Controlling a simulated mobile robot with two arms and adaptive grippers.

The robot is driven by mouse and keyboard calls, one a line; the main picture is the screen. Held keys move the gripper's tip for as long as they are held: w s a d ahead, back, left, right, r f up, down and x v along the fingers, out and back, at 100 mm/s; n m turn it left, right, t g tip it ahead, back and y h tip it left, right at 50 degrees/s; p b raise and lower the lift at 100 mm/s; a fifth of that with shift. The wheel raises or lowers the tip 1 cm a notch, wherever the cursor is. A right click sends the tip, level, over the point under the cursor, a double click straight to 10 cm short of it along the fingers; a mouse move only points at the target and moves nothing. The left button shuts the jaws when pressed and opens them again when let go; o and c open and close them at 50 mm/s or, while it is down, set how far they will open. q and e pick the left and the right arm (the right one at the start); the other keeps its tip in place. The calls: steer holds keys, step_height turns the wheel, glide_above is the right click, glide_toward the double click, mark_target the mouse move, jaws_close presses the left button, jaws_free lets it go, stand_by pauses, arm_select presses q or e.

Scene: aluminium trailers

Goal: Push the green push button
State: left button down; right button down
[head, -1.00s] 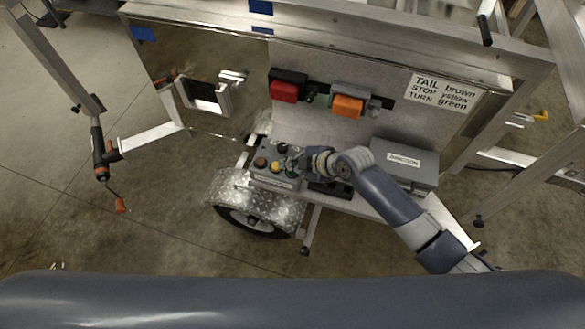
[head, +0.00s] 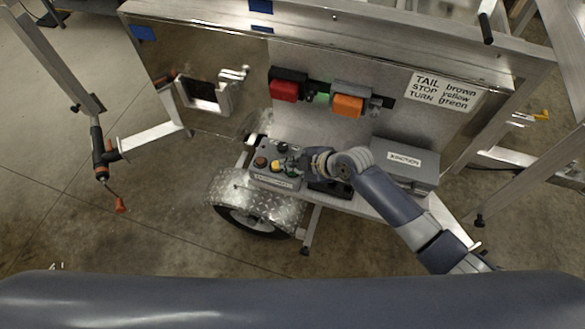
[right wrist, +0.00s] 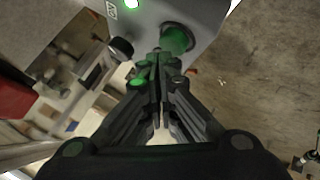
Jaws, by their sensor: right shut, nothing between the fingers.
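The grey control box (head: 268,181) sits on the trailer ledge, with several coloured buttons on its top. My right gripper (head: 291,163) reaches in from the right with its fingers over the box's right part. In the right wrist view the right gripper (right wrist: 158,62) is shut and empty. The green push button (right wrist: 178,39) is just beyond and to the right of its fingertips there. I cannot tell whether they touch. A lit green-white lamp (right wrist: 132,3) and a black knob (right wrist: 120,48) are also on the box. My left gripper is not in view.
A red lamp (head: 285,87) and an orange lamp (head: 348,106) are on the panel behind the box. A grey junction box (head: 404,165) stands right, beside my arm. A diamond-plate wheel fender (head: 262,205) is below. A cordless tool (head: 101,153) hangs at left.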

steer(key=shift+f+b, duration=0.3)
steer(key=shift+f, duration=0.2)
stand_by(0.4)
steer(key=shift+r, duration=0.15)
steer(key=shift+r+p, duration=0.6)
step_height(320, 180, up, 6)
steer(key=p, duration=0.5)
stand_by(0.6)
